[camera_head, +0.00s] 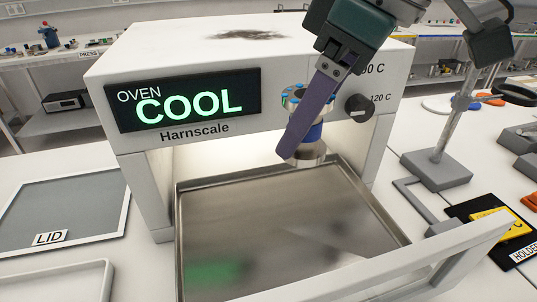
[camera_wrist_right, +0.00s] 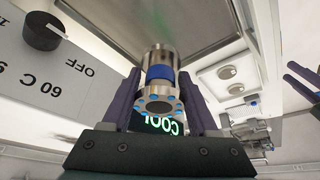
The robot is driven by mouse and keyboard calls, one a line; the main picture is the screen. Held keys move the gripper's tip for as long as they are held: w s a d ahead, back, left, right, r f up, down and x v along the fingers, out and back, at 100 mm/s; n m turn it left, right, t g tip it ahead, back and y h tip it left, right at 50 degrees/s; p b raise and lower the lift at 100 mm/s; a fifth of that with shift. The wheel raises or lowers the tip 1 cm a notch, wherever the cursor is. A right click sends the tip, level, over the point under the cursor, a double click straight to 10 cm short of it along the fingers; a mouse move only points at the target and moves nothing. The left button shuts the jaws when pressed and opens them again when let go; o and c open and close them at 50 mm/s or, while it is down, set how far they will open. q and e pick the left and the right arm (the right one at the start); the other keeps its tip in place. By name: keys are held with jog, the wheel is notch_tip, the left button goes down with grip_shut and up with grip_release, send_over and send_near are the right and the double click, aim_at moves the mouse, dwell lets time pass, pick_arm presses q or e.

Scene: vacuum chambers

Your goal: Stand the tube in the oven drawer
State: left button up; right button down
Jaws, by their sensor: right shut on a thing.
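The tube (camera_wrist_right: 160,75) is a short metal cylinder with a blue band and a bolted flange with blue dots. In the head view the tube (camera_head: 308,152) is held roughly upright above the back right part of the open drawer (camera_head: 178,235). My right gripper (camera_head: 305,135) is shut on it, with a purple finger on each side in the wrist view. The finger hides part of the tube in the head view. I cannot tell whether the tube's lower end touches the drawer floor.
The white oven (camera_head: 250,60) shows COOL on its display (camera_head: 190,100), with a black knob (camera_head: 359,108) to the right. A grey panel labelled LID (camera_head: 70,210) lies at the left. A metal stand (camera_head: 440,165) and a holder mat (camera_head: 505,255) are at the right. The drawer floor looks bare.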

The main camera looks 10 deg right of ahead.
notch_tip(320, 180, down, 13)
jog(key=shift+a+f+b, duration=0.1)
jog(key=shift+a+b, duration=0.05)
jog(key=shift+b, duration=0.45)
jog(key=shift+f+b, duration=0.35)
jog(key=shift+f, duration=1.8)
jog(key=shift+f, duration=0.15)
jog(key=shift+c, duration=0.8)
grip_release()
jog(key=shift+r, duration=0.5)
jog(key=p+v, duration=0.2)
jog(key=v, duration=0.9)
jog(key=shift+s+d, duration=0.2)
jog(key=shift+r, duration=0.15)
